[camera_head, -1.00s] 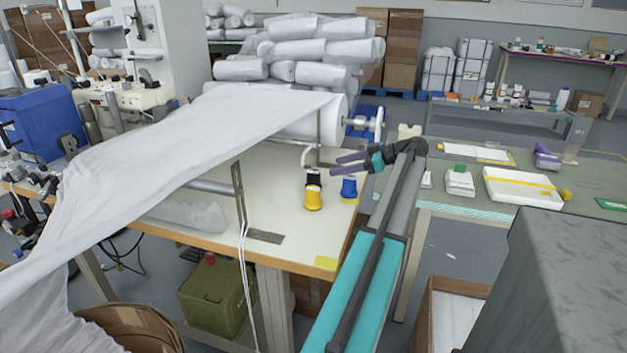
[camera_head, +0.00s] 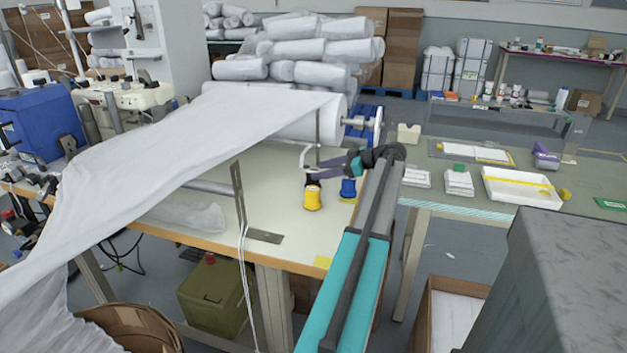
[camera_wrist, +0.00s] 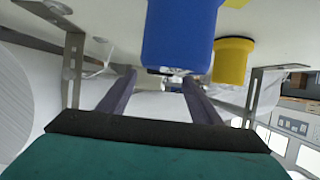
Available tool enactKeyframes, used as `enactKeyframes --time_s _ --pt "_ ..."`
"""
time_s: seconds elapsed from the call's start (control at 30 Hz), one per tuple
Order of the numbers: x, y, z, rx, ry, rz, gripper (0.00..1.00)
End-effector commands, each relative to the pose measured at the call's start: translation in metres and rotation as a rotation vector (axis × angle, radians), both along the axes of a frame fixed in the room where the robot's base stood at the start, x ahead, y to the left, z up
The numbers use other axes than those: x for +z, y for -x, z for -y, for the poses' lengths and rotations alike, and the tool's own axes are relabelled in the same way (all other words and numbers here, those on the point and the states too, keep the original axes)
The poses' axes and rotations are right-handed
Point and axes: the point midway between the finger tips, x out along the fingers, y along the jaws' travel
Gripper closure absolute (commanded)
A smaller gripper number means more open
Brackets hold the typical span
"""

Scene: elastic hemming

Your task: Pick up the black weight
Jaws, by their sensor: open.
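The black weight (camera_head: 312,182) stands on the sewing table just behind the yellow weight (camera_head: 312,199); only a small dark part shows. The blue weight (camera_head: 348,188) stands to their right. My gripper (camera_head: 317,168) is open and reaches in from the right, its fingers above the blue weight and overlapping the black weight's top in the head view. I cannot tell whether they touch it. In the wrist view, which looks upside down, the blue weight (camera_wrist: 180,35) is close and the yellow weight (camera_wrist: 233,60) is right of it. I cannot make out the black weight there.
A white fabric sheet (camera_head: 190,150) stretches over the table's left part to a large roll (camera_head: 315,120). Metal uprights (camera_head: 240,195) rise from the table (camera_head: 275,210). A second table with a white tray (camera_head: 520,188) stands at the right.

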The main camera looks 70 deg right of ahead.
Motion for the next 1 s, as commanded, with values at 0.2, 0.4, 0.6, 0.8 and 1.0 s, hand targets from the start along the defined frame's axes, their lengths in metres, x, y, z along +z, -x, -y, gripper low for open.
enactKeyframes --time_s 0.2,0.4,0.6,0.8,1.0 --pt "-0.013 -0.022 -0.002 0.002 -0.001 0.000 0.42" --pt "-0.020 -0.040 -0.002 0.002 0.000 0.000 0.42" --pt "-0.021 -0.043 -0.002 0.001 0.001 0.000 0.42" --pt "-0.021 -0.043 -0.002 0.002 0.000 0.000 0.42" --pt "-0.021 -0.043 -0.003 0.002 0.000 0.000 0.42"
